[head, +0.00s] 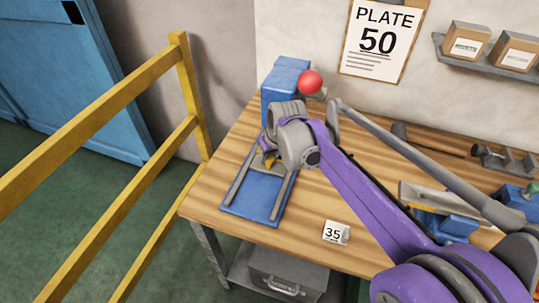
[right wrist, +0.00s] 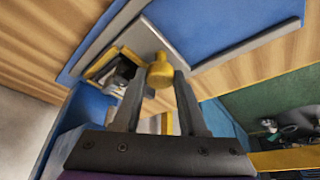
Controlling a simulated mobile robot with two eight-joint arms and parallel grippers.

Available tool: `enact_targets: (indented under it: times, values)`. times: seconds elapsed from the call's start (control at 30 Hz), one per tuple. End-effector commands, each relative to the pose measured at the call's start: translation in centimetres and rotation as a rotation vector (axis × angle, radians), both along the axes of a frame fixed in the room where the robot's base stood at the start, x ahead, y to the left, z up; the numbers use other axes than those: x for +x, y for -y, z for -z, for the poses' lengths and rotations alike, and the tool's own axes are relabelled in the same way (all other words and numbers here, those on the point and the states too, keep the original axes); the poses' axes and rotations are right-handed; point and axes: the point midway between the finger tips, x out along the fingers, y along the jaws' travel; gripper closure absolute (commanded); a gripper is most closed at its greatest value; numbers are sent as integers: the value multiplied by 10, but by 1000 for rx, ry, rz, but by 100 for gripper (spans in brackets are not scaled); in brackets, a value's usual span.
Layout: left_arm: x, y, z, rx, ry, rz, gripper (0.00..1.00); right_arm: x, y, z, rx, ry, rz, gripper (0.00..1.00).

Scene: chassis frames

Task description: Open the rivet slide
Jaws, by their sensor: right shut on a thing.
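The rivet slide is a blue base (head: 262,205) with two grey rails on the left part of the bench. Its blue body (head: 284,78) with a red ball (head: 310,82) stands behind. My right gripper (head: 268,156) is over the rails, and my wrist hides much of the slide. In the right wrist view my right gripper (right wrist: 158,88) is shut on a yellow knob (right wrist: 160,68). The knob sits at the edge of a grey plate (right wrist: 142,38) between the rails. Beside it a yellow-edged opening (right wrist: 112,70) shows dark contents, too small to identify. My left gripper is out of view.
A blue and grey fixture (head: 445,222) stands to the right, partly behind my arm. A yellow railing (head: 120,170) runs left of the bench.

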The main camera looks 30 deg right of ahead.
Motion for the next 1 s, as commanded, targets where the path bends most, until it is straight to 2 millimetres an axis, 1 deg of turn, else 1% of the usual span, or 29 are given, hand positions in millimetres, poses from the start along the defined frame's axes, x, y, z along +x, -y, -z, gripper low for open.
enact_targets:
  times: [0.03, 0.1, 1.0]
  values:
    - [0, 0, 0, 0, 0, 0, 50, 0, 0, 0, 0, 0, 0, 89]
    - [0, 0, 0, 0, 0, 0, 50, 0, 0, 0, 0, 0, 0, 100]
    - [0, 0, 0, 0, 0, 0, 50, 0, 0, 0, 0, 0, 0, 100]
